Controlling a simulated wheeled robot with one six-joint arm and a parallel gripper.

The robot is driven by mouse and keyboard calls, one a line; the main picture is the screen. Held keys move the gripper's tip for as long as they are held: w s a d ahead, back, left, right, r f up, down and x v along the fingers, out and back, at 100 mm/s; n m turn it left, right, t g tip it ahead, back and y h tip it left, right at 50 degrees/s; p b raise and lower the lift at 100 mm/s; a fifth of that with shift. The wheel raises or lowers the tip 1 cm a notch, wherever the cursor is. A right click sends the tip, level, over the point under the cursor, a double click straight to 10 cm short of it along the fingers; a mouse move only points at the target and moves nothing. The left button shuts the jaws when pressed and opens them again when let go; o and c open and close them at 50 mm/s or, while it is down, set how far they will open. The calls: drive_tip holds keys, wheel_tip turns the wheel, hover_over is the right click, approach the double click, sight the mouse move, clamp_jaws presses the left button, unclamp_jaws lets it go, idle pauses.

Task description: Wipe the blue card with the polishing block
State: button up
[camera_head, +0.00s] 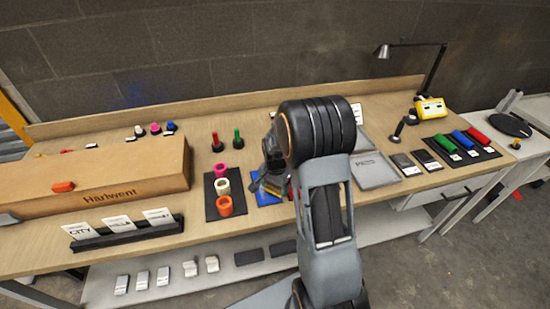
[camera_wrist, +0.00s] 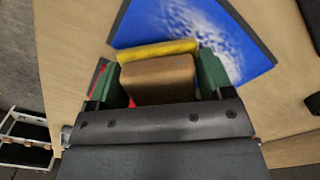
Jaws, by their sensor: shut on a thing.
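The blue card (camera_wrist: 195,30) lies flat on the wooden table and bears a pale, whitish smear in the wrist view. In the head view the card (camera_head: 264,196) is partly hidden by my arm. My gripper (camera_wrist: 160,80) is shut on the polishing block (camera_wrist: 158,78), a brown block with a yellow layer along its far side. The block overlaps the card's near edge in the wrist view; I cannot tell whether it touches the card. In the head view my gripper (camera_head: 275,180) is over the card's right part, mostly hidden behind my arm.
A dark mat (camera_head: 211,209) with pink, white and orange rings is left of the card. A large brown box (camera_head: 100,178) and a black card holder (camera_head: 125,233) stand further left. A grey tray (camera_head: 374,171) is to the right, with a desk lamp (camera_head: 436,70) behind.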

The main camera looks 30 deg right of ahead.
drive_tip(key=shift+s+d, duration=0.15)
drive_tip(key=shift+d, duration=0.2)
drive_tip(key=shift+r+p, duration=2.65)
drive_tip(key=shift+r, duration=1.3)
